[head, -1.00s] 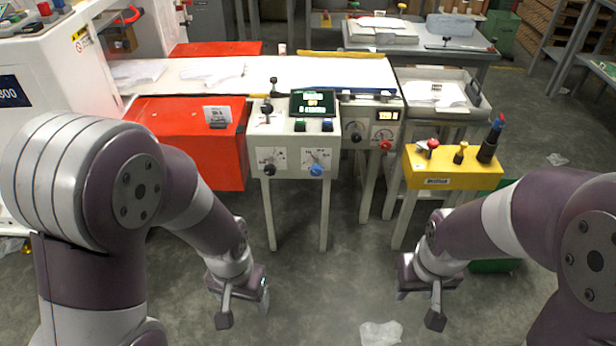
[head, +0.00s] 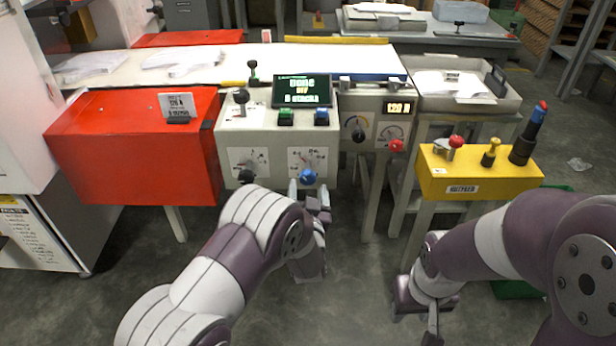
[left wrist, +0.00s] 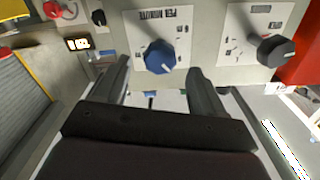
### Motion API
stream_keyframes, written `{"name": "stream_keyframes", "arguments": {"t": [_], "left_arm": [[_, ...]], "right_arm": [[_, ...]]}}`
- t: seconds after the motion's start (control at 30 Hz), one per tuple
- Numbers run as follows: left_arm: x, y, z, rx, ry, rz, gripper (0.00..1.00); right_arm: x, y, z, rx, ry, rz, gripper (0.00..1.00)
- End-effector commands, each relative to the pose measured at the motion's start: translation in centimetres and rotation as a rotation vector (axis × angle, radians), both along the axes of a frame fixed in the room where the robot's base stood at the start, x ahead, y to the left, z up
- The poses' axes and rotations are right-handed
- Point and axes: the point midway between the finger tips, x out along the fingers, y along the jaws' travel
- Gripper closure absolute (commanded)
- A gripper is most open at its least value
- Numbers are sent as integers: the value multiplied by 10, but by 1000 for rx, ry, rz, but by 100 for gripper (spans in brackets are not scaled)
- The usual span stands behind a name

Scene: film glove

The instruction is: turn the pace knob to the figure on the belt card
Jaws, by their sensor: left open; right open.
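A blue knob (head: 308,177) sits on a white dial plate on the front of the pale control box (head: 262,135). A black knob (head: 246,177) is left of it. I cannot read which one is marked as pace. A small printed card (head: 179,106) stands on the red box; its figure is too small to read surely. My left gripper (head: 310,197) is open in front of the blue knob. In the left wrist view the blue knob (left wrist: 160,57) lies between and just beyond the fingertips, with no clear contact. My right gripper (head: 426,305) is low at right, open and empty.
A dark screen (head: 302,91) with green text stands on the control box, above green and blue buttons. A panel at right has a black knob (head: 359,136), a red knob (head: 396,145) and a lit readout (head: 398,107). A yellow box (head: 478,176) with upright controls is further right.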

Motion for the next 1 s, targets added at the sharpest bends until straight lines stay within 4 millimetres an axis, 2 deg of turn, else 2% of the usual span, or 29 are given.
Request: {"name": "stream_keyframes", "arguments": {"t": [0.1,0.3,0.63,0.8,1.0], "left_arm": [[29,0,-4,-2,-2,1,30],[61,0,-2,-2,0,0,30],[67,0,0,-1,1,-1,30],[67,0,0,-1,1,-1,86],[67,0,0,-7,1,-2,86]], "right_arm": [[0,0,-12,0,0,0,57],[0,0,-19,0,0,0,57],[0,0,-19,0,0,0,57],[0,0,-19,0,0,0,57],[0,0,-19,0,0,0,57]]}}
